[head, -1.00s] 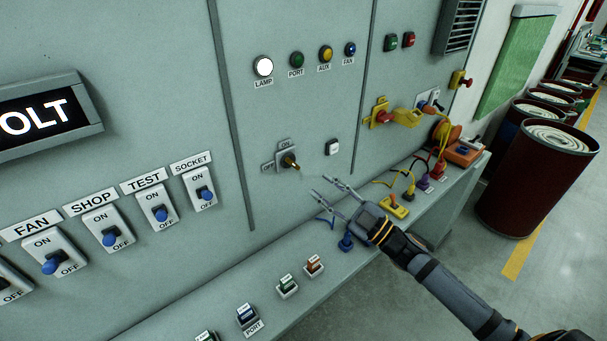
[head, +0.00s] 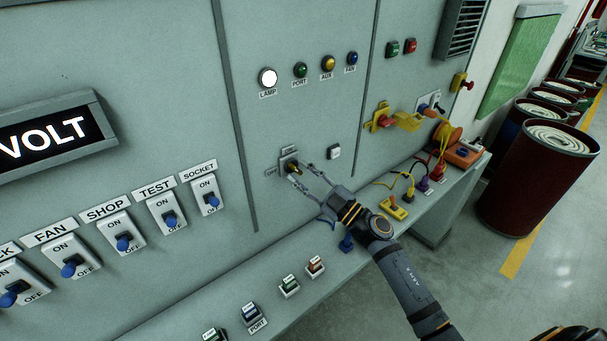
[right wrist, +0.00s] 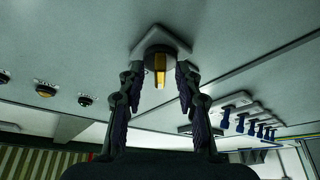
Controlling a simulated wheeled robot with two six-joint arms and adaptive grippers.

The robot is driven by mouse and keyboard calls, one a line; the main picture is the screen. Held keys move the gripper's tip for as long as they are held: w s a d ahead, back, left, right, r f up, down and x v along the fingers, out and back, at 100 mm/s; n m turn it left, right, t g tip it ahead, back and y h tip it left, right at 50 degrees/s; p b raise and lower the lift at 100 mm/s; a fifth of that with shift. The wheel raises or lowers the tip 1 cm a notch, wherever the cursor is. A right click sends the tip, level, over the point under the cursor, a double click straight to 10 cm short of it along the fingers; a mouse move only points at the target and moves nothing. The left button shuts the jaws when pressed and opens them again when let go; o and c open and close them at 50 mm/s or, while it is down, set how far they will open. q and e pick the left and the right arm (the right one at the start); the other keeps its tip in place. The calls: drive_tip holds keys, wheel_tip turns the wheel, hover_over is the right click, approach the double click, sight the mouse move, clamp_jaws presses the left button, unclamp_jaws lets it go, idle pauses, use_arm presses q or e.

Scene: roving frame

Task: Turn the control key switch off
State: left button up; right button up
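The control key switch (head: 291,165) is a brass key on a small grey plate on the grey panel, with a label above it and one to its left. In the right wrist view the brass key (right wrist: 160,69) stands out from a round collar, between my fingertips. My right gripper (head: 301,176) is at the switch with its two fingers apart, one on each side of the key. In the right wrist view the gripper (right wrist: 160,75) shows gaps between the fingers and the key. My left gripper is in no view.
A white square button (head: 334,152) sits right of the key switch. Indicator lamps (head: 301,70) are above, with the LAMP one lit white. Blue toggle switches (head: 170,220) are at left. A ledge (head: 330,268) with plugs runs below; red drums (head: 545,185) stand at right.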

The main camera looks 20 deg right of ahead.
clamp_jaws()
drive_tip(key=shift+d+r+n+g+y+p, duration=0.15)
drive_tip(key=shift+n+g+p, duration=0.2)
drive_tip(key=shift+n+p, duration=0.3)
drive_tip(key=shift+a+r+n+g+y+p, duration=0.15)
drive_tip(key=shift+n+g+p, duration=0.25)
drive_tip(key=shift+n, duration=0.35)
drive_tip(key=n+g+p, duration=0.1)
drive_tip(key=n+p, duration=0.2)
drive_tip(key=n, duration=0.1)
drive_tip(key=n+g+p, duration=0.2)
drive_tip(key=n+p, duration=0.1)
drive_tip(key=n, duration=0.1)
drive_tip(key=shift+w+d+r+n, duration=0.1)
drive_tip(key=shift+d+r+n, duration=0.1)
drive_tip(key=shift+n, duration=0.2)
drive_tip(key=shift+f, duration=0.1)
